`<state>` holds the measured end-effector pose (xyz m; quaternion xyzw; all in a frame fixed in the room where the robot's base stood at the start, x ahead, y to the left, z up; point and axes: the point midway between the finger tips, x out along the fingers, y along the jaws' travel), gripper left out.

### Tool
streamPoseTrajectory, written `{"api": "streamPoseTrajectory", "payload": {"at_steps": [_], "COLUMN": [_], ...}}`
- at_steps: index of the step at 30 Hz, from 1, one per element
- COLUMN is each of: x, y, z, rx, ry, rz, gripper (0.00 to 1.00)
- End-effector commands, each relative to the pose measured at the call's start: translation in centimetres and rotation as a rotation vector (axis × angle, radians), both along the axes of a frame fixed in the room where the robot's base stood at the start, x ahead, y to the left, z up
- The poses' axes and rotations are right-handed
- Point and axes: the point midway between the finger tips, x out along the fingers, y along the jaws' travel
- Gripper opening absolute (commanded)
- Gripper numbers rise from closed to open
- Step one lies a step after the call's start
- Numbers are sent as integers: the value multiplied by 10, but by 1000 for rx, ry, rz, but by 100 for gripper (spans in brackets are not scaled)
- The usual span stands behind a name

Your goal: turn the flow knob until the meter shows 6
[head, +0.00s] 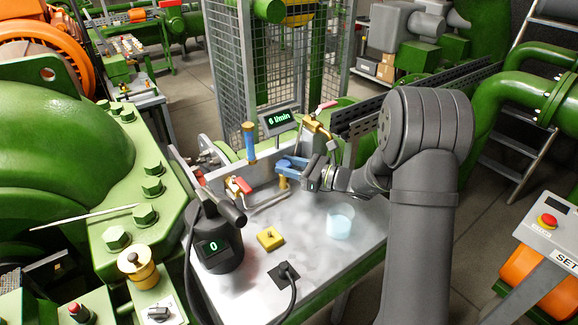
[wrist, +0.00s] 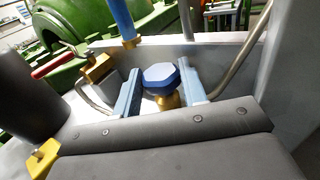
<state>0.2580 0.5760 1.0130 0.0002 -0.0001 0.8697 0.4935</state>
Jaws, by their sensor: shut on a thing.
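The flow knob is a blue faceted cap (wrist: 160,76) on a brass stem, which also shows in the head view (head: 283,183). My gripper (head: 290,165) reaches it from the right. In the wrist view its two blue-grey fingers (wrist: 160,88) stand on either side of the knob and are shut on it. The meter (head: 279,119) behind the bench reads "6 l/min" in green digits. The knob's far side is hidden.
A black canister (head: 217,248) with a display of 0 stands at the bench's left. The bench's front right (head: 345,255) is clear.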

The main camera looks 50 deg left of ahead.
Motion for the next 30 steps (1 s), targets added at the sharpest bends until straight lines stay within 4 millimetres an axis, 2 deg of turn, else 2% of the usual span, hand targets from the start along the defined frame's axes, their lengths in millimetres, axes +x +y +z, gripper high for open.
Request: {"api": "streamPoseTrajectory", "payload": {"at_steps": [6, 15, 16, 18, 30], "x": [2, 2, 2, 2, 6], "y": [1, 1, 0, 0, -4], "z": [0, 0, 0, 0, 0], "rx": [2, 0, 0, 0, 0], "ry": [-1, 0, 0, 0, 0], "rz": [97, 104, 104, 104, 102], "gripper": [16, 16, 44, 58, 60]}}
